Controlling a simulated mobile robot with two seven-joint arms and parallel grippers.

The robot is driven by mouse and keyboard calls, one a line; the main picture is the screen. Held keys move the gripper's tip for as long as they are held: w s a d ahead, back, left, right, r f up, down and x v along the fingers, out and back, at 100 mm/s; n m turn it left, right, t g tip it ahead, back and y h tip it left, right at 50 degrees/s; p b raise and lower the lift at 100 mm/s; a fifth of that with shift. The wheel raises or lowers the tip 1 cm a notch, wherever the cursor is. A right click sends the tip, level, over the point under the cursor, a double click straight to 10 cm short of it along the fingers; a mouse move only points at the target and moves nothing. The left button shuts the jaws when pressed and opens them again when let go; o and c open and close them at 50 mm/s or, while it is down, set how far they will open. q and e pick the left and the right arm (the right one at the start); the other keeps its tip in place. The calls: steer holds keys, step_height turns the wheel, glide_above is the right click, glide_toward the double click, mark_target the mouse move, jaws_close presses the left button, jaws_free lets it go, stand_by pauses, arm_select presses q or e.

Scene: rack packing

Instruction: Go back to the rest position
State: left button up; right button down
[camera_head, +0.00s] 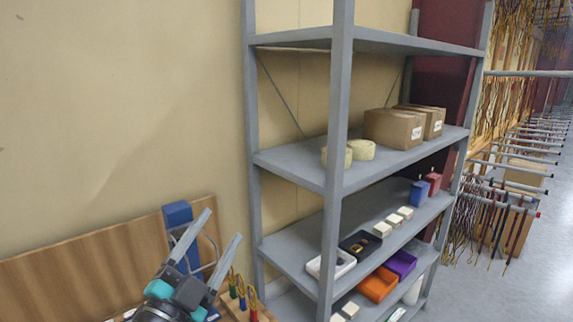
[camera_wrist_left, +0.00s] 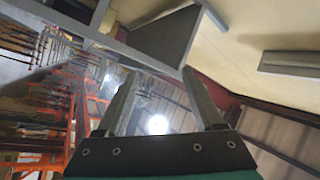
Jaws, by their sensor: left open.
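My left gripper (camera_head: 209,238) is at the lower left in the head view, with its two grey fingers apart and pointing up. Nothing is between the fingers. In the left wrist view the two fingers (camera_wrist_left: 163,85) also stand apart and empty, with part of the rack and the ceiling behind them. My right gripper is not in view.
A grey shelf rack (camera_head: 338,180) stands right of my left gripper. It holds cardboard boxes (camera_head: 394,129), tape rolls (camera_head: 361,150), an orange bin (camera_head: 378,284) and a purple bin (camera_head: 401,264). A wooden panel (camera_head: 85,265) and blue post (camera_head: 178,215) are close by.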

arm_select(q)
steer(key=s+a+f+n+g+y, duration=0.4)
steer(key=f+n+y, duration=0.15)
steer(key=f, duration=0.45)
steer(key=s+a+f+n+g+y, duration=0.4)
steer(key=f+n, duration=0.2)
steer(key=f, duration=0.3)
steer(key=s+d+f+g+h, duration=0.1)
steer(key=s+d+f+g, duration=0.1)
steer(key=s+f+g, duration=0.45)
steer(key=s+d+f+g+h, duration=0.1)
steer(key=s+f+g, duration=0.25)
steer(key=s, duration=0.65)
step_height(320, 180, down, 32)
steer(key=s+b, duration=0.2)
steer(key=b, duration=0.9)
steer(key=s+a+f+b, duration=0.1)
steer(key=s+f+b, duration=0.4)
steer(key=f, duration=0.8)
steer(key=s+a+f+g+b, duration=0.1)
steer(key=s+f+b, duration=0.5)
steer(key=s+f, duration=0.4)
step_height(320, 180, down, 3)
steer(key=shift+a+r+g, duration=0.1)
steer(key=shift+a+g, duration=0.15)
steer(key=shift+g, duration=0.05)
steer(key=shift+s, duration=0.1)
